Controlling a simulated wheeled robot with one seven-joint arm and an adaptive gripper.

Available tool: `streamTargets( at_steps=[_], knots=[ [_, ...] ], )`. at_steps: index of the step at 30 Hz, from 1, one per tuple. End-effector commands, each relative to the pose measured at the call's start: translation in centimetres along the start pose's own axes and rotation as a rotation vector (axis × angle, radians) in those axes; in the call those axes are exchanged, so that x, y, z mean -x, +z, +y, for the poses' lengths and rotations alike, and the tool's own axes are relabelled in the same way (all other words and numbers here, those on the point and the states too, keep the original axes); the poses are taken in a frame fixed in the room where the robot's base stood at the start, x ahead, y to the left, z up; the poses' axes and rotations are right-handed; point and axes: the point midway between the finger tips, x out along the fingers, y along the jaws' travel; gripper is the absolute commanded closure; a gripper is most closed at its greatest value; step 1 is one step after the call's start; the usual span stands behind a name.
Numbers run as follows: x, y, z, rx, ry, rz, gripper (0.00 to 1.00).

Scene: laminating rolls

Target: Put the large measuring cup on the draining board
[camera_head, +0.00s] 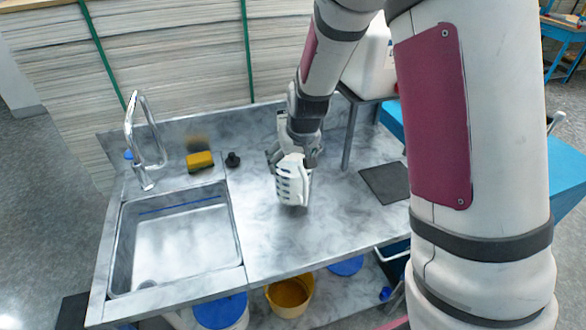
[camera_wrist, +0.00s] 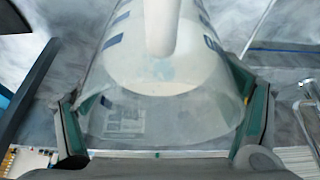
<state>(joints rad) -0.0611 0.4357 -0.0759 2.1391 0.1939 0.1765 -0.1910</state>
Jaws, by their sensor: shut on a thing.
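The large measuring cup (camera_head: 292,190) is pale with dark marks on its side. It is in my gripper (camera_head: 292,158), over the grey marbled draining board (camera_head: 330,235) to the right of the sink. Its lower end is close to the board; I cannot tell whether it touches. In the wrist view the cup (camera_wrist: 160,85) is translucent with blue marks and fills the space between the two green-lined fingers of my gripper (camera_wrist: 165,125). The fingers are shut on opposite sides of it. My gripper hides the cup's upper part in the head view.
The sink basin (camera_head: 178,240) and tap (camera_head: 140,140) are at left. A yellow sponge (camera_head: 200,161) and a small black object (camera_head: 232,160) lie behind it. A dark square (camera_head: 386,183) and a stand's leg (camera_head: 349,136) are at right. The board's front middle is clear.

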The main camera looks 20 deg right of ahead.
Motion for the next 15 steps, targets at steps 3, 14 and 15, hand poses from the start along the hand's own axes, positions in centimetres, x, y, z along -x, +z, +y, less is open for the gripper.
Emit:
streamTargets(
  at_steps=[3, 14, 15],
  knots=[
    [-0.2, -0.3, 0.2, 0.000, 0.000, 0.003, 0.76],
    [-3.2, 1.0, 0.2, 0.000, 0.000, 0.002, 0.76],
    [-3.3, 1.0, 0.2, 0.000, 0.000, 0.003, 0.76]
  ],
)
